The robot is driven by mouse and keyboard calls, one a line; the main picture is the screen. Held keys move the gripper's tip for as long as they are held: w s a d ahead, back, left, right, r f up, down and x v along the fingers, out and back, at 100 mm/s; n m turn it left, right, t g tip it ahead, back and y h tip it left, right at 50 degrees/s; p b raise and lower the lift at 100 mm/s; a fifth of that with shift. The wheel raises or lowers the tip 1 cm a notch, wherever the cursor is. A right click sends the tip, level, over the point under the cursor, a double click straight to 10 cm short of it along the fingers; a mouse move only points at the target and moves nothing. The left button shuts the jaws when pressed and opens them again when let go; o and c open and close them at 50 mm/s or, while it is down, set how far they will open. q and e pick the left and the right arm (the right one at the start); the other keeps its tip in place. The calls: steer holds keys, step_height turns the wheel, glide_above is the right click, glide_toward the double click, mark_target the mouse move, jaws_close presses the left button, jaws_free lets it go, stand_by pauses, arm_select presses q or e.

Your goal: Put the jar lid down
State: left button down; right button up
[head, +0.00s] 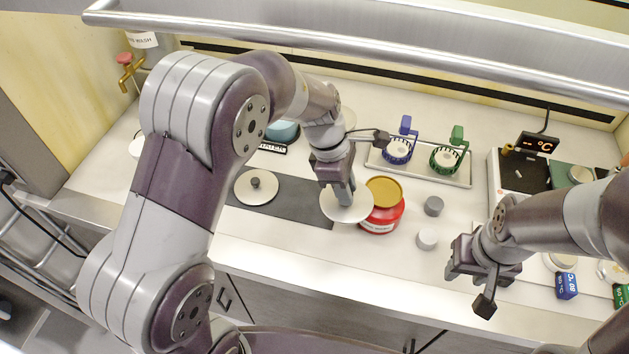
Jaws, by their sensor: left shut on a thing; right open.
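A round white jar lid (338,211) is in the grip of my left gripper (344,190), which is shut on it from above. A second white lid (257,196) with a dark knob lies on the dark mat (300,205). My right gripper (484,282) is open and empty over the counter's front right.
Two grey cylinders (433,206) stand right of the jar. A metal rail (370,48) crosses above. The mat between the lids is bare.

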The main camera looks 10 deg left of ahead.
arm_select(q)
steer(key=w+a+f, duration=0.2)
steer(key=a, duration=0.1)
steer(key=w+a+f+p, duration=0.1)
steer(key=w+a+f, duration=0.1)
steer(key=a, duration=0.1)
steer(key=w+a+f+p, duration=0.1)
steer(key=w+a+f, duration=0.1)
steer(key=a, duration=0.1)
steer(key=shift+f, duration=0.3)
steer(key=f, duration=0.1)
steer(key=f+p, duration=0.1)
steer(key=f, duration=0.1)
steer(key=shift+s+a+f, duration=0.1)
steer(key=shift+s+f, duration=0.05)
steer(key=shift+s, duration=0.1)
steer(key=shift+f, duration=0.3)
steer(key=shift+w+f, duration=0.1)
steer(key=shift+w, duration=0.05)
arm_select(e)
steer(key=r, duration=0.3)
steer(key=shift+s+r, duration=0.2)
steer(key=shift+r, duration=0.05)
arm_select(q)
steer(key=shift+f, duration=0.1)
steer(key=c, duration=0.9)
jaws_free()
steer(key=shift+c, duration=0.2)
arm_select(e)
steer(key=shift+s, duration=0.1)
